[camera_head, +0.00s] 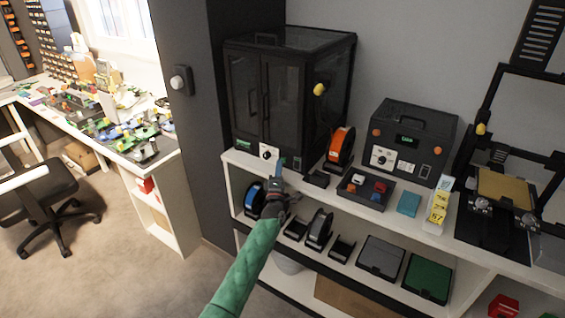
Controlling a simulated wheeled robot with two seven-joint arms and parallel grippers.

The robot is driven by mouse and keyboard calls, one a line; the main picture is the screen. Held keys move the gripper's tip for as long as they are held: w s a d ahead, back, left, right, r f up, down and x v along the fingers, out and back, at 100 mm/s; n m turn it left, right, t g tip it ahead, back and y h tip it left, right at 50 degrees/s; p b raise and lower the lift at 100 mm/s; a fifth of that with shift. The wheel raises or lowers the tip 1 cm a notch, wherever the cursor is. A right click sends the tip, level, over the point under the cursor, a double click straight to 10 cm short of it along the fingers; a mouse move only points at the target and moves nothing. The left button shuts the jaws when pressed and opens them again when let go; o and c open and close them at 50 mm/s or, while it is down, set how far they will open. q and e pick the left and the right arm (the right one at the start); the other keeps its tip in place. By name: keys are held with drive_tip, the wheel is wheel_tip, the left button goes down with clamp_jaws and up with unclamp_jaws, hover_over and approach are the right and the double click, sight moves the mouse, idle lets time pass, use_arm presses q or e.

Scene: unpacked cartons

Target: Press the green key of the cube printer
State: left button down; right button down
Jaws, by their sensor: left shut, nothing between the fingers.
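The large black cube-shaped enclosed printer (245,96) stands at the left of the white shelf top, its double doors shut. On its lower front are a small green patch (243,144) and a white panel with a dark round knob (268,153). I cannot tell for sure which part is the green key. My left gripper (281,166) is shut and empty, at the shelf's front edge just right of and below the white panel. I cannot tell whether it touches the printer. My green-sleeved left arm comes up from below. My right gripper is not in view.
An orange spool (340,146), a dark tray of coloured blocks (350,194) and a smaller black device (412,140) stand to the right. An open-frame printer (503,190) is at far right. Spools and bins fill the lower shelf. A cluttered desk (160,162) and chair are left.

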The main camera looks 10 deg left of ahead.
use_arm(q)
drive_tip(key=shift+w+d+r+b, duration=0.2)
drive_tip(key=shift+w+r+b, duration=0.15)
drive_tip(key=shift+r, duration=0.4)
idle(0.8)
drive_tip(key=shift+s+f, duration=0.1)
drive_tip(key=shift+f, duration=0.1)
drive_tip(key=shift+s+f, duration=0.1)
drive_tip(key=shift+s, duration=0.1)
idle(0.4)
drive_tip(key=shift+s+f+p, duration=0.15)
drive_tip(key=shift+s+p, duration=0.25)
drive_tip(key=shift+s, duration=0.05)
drive_tip(key=shift+s+a+f+p, duration=0.1)
drive_tip(key=shift+s+a, duration=0.2)
drive_tip(key=shift+s, duration=0.25)
drive_tip(key=shift+s+a+f+p, duration=0.1)
drive_tip(key=shift+s+a, duration=0.15)
drive_tip(key=shift+s, duration=0.35)
drive_tip(key=shift+s+a+p, duration=0.1)
drive_tip(key=shift+s+a, duration=0.2)
drive_tip(key=shift+s, duration=0.25)
drive_tip(key=shift+a, duration=0.1)
